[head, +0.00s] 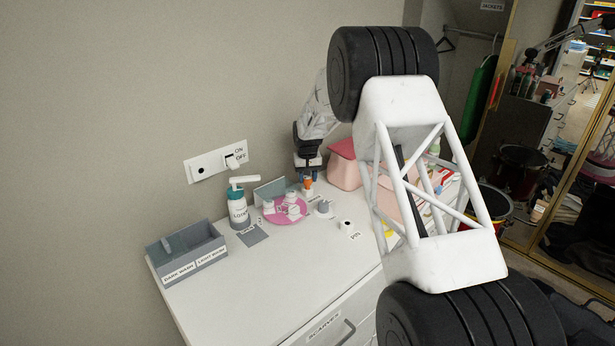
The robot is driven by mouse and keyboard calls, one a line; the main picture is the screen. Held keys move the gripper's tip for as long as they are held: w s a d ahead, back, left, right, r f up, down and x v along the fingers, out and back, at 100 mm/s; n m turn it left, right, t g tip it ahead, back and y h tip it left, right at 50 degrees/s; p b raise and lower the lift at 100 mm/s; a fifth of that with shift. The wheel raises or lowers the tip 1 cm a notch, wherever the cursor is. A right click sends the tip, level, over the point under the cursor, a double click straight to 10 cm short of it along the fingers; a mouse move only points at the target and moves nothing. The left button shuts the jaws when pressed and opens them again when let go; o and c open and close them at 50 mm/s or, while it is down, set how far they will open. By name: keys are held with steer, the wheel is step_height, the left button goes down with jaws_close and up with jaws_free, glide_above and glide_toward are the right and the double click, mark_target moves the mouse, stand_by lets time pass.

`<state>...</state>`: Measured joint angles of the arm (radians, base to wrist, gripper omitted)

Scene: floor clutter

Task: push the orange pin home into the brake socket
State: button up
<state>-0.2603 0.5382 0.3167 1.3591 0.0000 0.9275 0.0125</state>
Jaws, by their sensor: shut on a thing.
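My gripper (307,177) points down over the back of the white cabinet top, in the head view. A white cylinder with a dark hole (346,224) stands nearer the front, beside a label that seems to read PIN (355,236). No label readable as brake is in view, so I cannot single out the brake socket.
A pink plate with small white containers (287,211) and a grey knob (324,208) stand close by. A pump bottle (238,204), grey divided bin (187,253) and pink box (344,166) surround them. The front-left cabinet top is clear. My arm hides the right side.

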mark_target(307, 177)
steer(key=shift+f, duration=0.8)
steer(key=o, duration=1.1)
steer(key=shift+r, duration=3.9)
